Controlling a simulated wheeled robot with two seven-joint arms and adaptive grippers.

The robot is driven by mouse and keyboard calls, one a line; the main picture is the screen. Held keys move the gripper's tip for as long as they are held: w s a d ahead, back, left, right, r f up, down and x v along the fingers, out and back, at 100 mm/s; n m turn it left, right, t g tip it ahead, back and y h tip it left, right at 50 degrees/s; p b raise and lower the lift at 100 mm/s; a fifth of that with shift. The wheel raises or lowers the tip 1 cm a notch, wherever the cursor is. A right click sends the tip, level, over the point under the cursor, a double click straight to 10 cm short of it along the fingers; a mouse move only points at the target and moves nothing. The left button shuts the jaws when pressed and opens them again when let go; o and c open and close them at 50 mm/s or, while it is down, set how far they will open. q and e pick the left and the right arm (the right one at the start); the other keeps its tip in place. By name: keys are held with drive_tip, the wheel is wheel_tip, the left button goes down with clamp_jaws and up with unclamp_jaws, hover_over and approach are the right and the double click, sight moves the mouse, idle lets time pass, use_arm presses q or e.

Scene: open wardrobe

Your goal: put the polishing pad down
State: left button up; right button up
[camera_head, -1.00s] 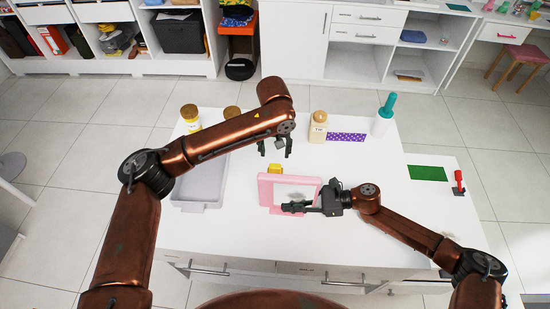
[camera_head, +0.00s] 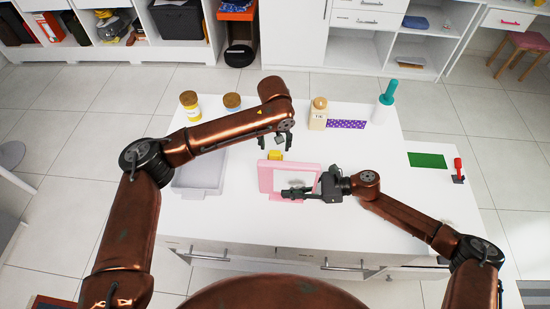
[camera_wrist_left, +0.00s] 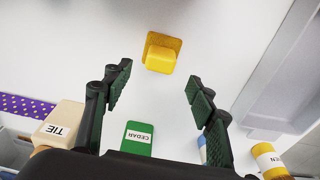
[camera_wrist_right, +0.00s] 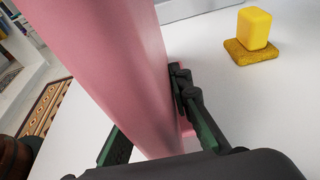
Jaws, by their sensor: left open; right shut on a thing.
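The polishing pad, a yellow block on a flat golden base (camera_head: 275,155), lies on the white table just behind a pink-framed panel (camera_head: 266,179). In the left wrist view the pad (camera_wrist_left: 161,54) is beyond my fingertips, and in the right wrist view the pad (camera_wrist_right: 254,38) sits flat with nothing touching it. My left gripper (camera_head: 277,141) is open and empty above the table by the pad. My right gripper (camera_head: 298,192) is shut on the pink-framed panel, with one finger on each side of it. The panel stands upright, apart from the pad.
A grey tray (camera_head: 198,190) is at the left. A green mat (camera_head: 427,160) lies right. The table's middle right is clear.

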sight(275, 152)
use_arm(q)
wheel_tip(275, 152, down, 4)
drive_tip(key=shift+w+f, duration=0.15)
drive_tip(key=shift+f, duration=0.1)
drive_tip(key=shift+c, duration=0.2)
drive_tip(key=c, duration=1.2)
drive_tip(key=shift+r, duration=0.1)
wheel_tip(275, 152, up, 10)
idle(0.4)
